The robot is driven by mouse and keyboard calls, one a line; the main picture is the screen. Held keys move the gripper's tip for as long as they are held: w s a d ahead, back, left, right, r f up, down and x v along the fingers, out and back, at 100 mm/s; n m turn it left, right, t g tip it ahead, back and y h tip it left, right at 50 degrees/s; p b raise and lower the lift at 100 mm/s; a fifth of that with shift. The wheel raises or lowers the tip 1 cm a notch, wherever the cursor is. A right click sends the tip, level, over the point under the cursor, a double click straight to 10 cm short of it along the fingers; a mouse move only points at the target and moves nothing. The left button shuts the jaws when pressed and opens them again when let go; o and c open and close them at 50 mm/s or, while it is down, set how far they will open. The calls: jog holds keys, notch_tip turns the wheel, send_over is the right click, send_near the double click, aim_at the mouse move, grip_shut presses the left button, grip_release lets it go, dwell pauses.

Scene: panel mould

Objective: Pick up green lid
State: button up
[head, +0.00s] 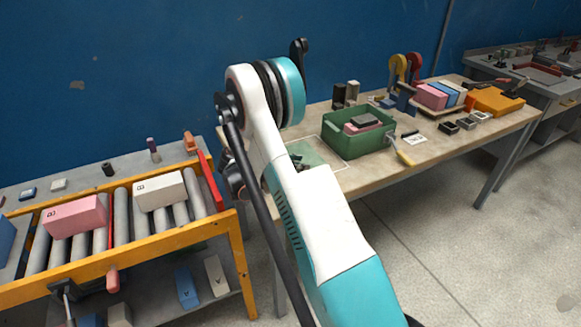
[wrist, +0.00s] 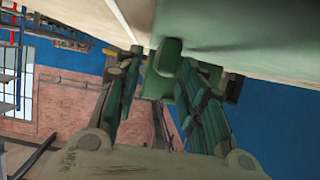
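A flat green piece, which appears to be the green lid (head: 318,153), lies on the workbench inside a pale outline, left of the green crate (head: 346,146). My arm covers part of it in the head view. A green block-like part (wrist: 168,56), perhaps the lid's handle, shows between and just beyond the fingertips. I cannot tell whether a finger touches it. The crate holds a grey block and a pink block.
The workbench (head: 431,150) carries pink and blue blocks, an orange tray (head: 497,101), tape reels and small dark parts on its right. A yellow-handled tool (head: 402,156) lies by the crate. A roller conveyor (head: 122,216) with boxes stands at left. Floor at right is clear.

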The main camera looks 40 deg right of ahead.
jog(key=shift+x, duration=0.8)
grip_shut()
jog(key=shift+r, duration=0.1)
